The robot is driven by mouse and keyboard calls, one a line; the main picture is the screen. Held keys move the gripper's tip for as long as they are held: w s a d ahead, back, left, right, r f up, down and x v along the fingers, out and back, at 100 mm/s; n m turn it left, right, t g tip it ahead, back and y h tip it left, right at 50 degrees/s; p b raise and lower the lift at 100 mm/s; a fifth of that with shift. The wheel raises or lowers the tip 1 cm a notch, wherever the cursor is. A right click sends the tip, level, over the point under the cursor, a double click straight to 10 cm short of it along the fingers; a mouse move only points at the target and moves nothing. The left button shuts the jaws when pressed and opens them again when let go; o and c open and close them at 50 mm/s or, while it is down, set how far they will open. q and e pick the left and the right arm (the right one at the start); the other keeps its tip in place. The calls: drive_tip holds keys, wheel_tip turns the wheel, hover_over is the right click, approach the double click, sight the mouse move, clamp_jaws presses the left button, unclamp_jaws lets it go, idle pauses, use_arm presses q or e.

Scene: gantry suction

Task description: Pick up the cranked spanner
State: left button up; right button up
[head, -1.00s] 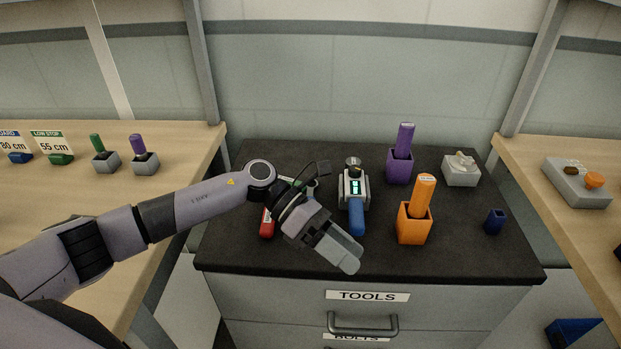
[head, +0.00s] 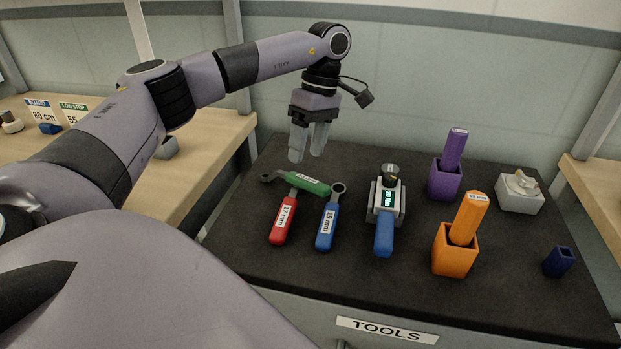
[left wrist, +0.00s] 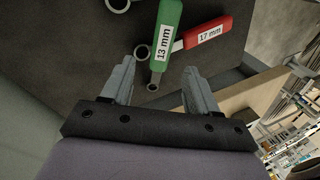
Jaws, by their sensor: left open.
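Three ring spanners lie together on the dark top of the tool cabinet: green 13 mm (head: 308,183), red 17 mm (head: 283,222) and blue 19 mm (head: 327,228). The green one lies crosswise at the ring ends of the other two. I cannot tell which is cranked. My left gripper (head: 307,154) is open and empty, pointing down above and behind the green spanner. In the left wrist view the green handle (left wrist: 167,35) and its small ring lie between the open fingers (left wrist: 158,76), apart from them; the red handle (left wrist: 208,35) is beside it. My right gripper is not in view.
To the right stand a grey device with a blue handle (head: 384,232), a purple holder (head: 444,182), an orange holder (head: 455,254), a small navy cup (head: 559,262) and a pale grey block (head: 520,195). A wooden bench (head: 222,135) adjoins on the left.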

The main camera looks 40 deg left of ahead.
sight(302, 176)
use_arm(q)
drive_tip(key=x, duration=0.6)
drive_tip(key=shift+r, duration=0.1)
clamp_jaws()
